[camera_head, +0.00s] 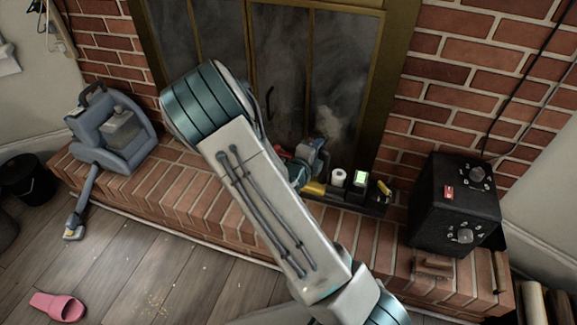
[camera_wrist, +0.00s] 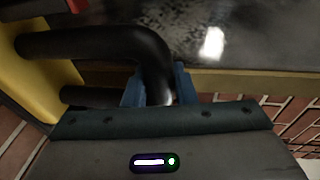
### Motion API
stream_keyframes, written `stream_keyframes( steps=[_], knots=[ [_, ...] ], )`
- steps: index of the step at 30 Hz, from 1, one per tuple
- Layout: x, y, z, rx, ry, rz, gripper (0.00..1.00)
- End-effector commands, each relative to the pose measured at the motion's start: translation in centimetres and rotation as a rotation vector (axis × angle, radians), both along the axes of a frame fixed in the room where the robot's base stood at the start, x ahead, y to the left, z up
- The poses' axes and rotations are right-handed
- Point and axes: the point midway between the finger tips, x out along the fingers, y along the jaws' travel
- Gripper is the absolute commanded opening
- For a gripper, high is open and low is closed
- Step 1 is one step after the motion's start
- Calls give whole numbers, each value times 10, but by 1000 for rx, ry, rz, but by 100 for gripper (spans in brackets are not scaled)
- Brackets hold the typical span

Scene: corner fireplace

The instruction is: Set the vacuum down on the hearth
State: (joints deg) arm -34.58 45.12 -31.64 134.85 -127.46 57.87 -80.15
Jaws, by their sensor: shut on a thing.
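My gripper (camera_head: 310,163) is in front of the fireplace doors, partly hidden behind my arm. In the wrist view its blue fingers (camera_wrist: 158,88) are shut around the black curved handle of a yellow-bodied thing, which I take for the vacuum (camera_wrist: 28,85). A yellow part of it (camera_head: 314,188) shows just below my gripper in the head view; most of it is hidden. I cannot tell whether it touches the brick hearth (camera_head: 185,192). A blue-grey floor-cleaning machine (camera_head: 112,132) stands on the hearth at the left, its hose and nozzle reaching the floor.
A black box with dials (camera_head: 455,205) stands on the hearth at the right. A dark tray (camera_head: 376,207) with a white roll (camera_head: 338,178) and a green-lit item (camera_head: 361,178) lies right of my gripper. Bare brick shows left of my arm. A pink slipper (camera_head: 58,306) lies on the floor.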

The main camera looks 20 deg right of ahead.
Motion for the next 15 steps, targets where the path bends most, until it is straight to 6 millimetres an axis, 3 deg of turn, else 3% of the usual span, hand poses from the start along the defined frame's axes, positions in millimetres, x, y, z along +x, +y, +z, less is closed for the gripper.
stream_keyframes(
  steps=[15],
  knots=[
    [31, 81, -54, 0, -7, 4, 0]
  ],
)
